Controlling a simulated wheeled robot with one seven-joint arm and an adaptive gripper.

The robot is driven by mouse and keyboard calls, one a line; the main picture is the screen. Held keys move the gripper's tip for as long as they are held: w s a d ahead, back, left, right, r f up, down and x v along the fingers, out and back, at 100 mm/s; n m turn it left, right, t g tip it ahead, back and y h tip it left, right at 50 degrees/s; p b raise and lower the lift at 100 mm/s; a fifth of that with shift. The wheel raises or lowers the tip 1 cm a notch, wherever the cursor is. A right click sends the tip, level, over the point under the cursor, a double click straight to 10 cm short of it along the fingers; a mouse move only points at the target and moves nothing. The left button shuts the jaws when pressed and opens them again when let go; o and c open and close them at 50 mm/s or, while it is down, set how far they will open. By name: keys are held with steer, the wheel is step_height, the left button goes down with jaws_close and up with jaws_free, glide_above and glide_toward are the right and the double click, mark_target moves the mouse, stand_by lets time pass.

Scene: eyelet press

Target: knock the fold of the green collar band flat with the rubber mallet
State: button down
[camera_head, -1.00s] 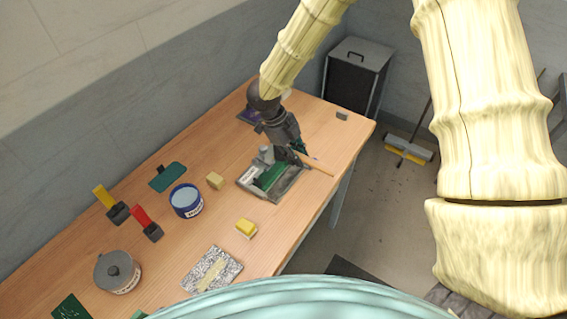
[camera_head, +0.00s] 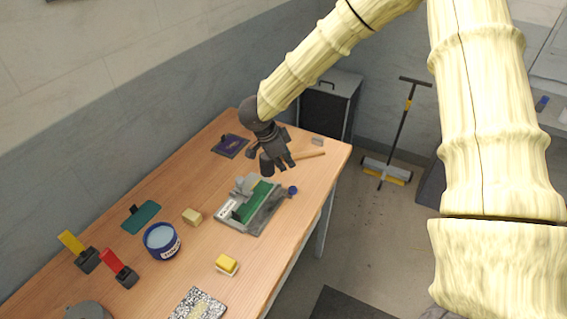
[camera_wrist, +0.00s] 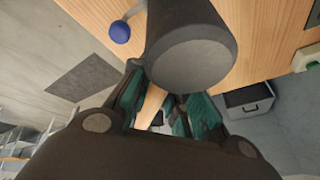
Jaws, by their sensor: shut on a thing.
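The green collar band (camera_head: 257,203) lies in a grey metal fixture (camera_head: 230,213) on the wooden bench. I cannot tell how flat its fold is. My gripper (camera_head: 287,160) is shut on the rubber mallet, behind and above the fixture, apart from the band. The mallet's pale wooden handle (camera_head: 310,154) sticks out to the right of the fingers. In the wrist view the handle (camera_wrist: 152,103) passes between the fingers (camera_wrist: 155,108), and the dark, round mallet head (camera_wrist: 190,55) hides much of the bench. The band is not visible there.
A blue knob (camera_head: 292,190) stands at the fixture's right end. A cream block (camera_head: 192,217), a yellow block (camera_head: 227,264) and a blue tin (camera_head: 162,239) stand nearer. The bench's right edge is close to the fixture.

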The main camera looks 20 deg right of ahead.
steer(key=shift+f+b, duration=2.35)
steer(key=shift+f, duration=1.45)
steer(key=shift+r, duration=0.15)
step_height(320, 180, up, 3)
steer(key=p, duration=0.3)
steer(key=shift+p, duration=0.55)
steer(key=shift+f, duration=0.25)
